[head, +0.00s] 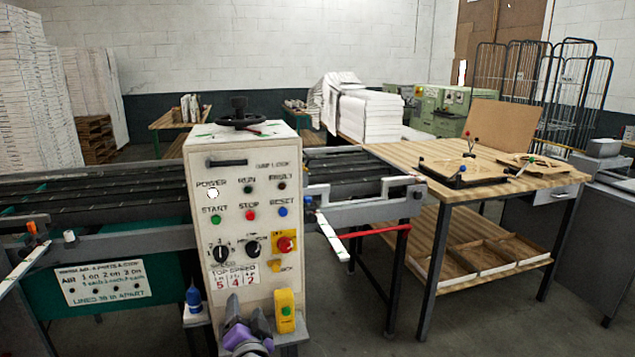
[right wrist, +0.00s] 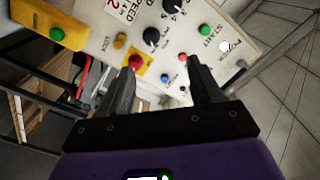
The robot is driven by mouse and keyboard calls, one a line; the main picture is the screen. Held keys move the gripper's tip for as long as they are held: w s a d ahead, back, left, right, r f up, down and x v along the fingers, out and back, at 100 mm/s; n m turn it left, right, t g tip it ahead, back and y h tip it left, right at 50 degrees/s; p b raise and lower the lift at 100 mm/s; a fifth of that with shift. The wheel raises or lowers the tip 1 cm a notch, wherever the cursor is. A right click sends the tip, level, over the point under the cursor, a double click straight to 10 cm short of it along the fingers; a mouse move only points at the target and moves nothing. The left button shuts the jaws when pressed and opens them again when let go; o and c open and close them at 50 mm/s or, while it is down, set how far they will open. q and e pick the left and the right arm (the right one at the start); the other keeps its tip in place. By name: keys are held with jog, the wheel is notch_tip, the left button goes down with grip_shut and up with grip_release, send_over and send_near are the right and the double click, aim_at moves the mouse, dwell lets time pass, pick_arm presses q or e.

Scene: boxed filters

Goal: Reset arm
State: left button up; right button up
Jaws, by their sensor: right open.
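My right gripper (head: 244,332), purple and dark grey, shows low in the head view in front of the lower part of a white control panel (head: 235,160). In the right wrist view its two dark fingers (right wrist: 161,68) stand apart with nothing between them. The panel (right wrist: 105,45) lies beyond the fingertips and appears turned over, with its knobs and buttons in sight. I cannot tell the exact gap from fingers to panel. My left gripper is in neither view.
A yellow box with a green button (head: 285,310) is just right of the gripper, and a blue bottle (head: 193,298) stands to the left. A conveyor (head: 90,185) runs behind the panel.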

jog(key=w+d+f+n+g+p, duration=0.1)
jog(key=d+f+g, duration=0.15)
jog(key=f, duration=0.35)
jog(key=w+d+f+n+g, duration=0.1)
jog(key=d+f, duration=0.2)
jog(key=f, duration=0.2)
jog(key=s+d+f+g+p, duration=0.1)
jog(key=s+d+f+g, duration=0.15)
jog(key=f, duration=0.25)
jog(key=s+d+f+n+g+h+p, duration=0.1)
jog(key=s+d+f, duration=0.2)
jog(key=d+f, duration=0.15)
jog(key=s+d+f+g+p, duration=0.1)
jog(key=s+d+f, duration=0.15)
jog(key=f, duration=0.35)
pick_arm(q)
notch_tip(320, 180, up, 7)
jog(key=p, duration=0.2)
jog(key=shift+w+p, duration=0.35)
pick_arm(e)
jog(key=s+d+f+g, duration=0.3)
jog(key=s, duration=0.5)
jog(key=s+d+f+g, duration=0.3)
jog(key=s+d, duration=0.1)
jog(key=s, duration=0.4)
jog(key=s+d+f+g, duration=0.3)
jog(key=s+f, duration=0.1)
jog(key=s, duration=0.4)
jog(key=shift+s+d, duration=0.3)
jog(key=shift+d, duration=0.1)
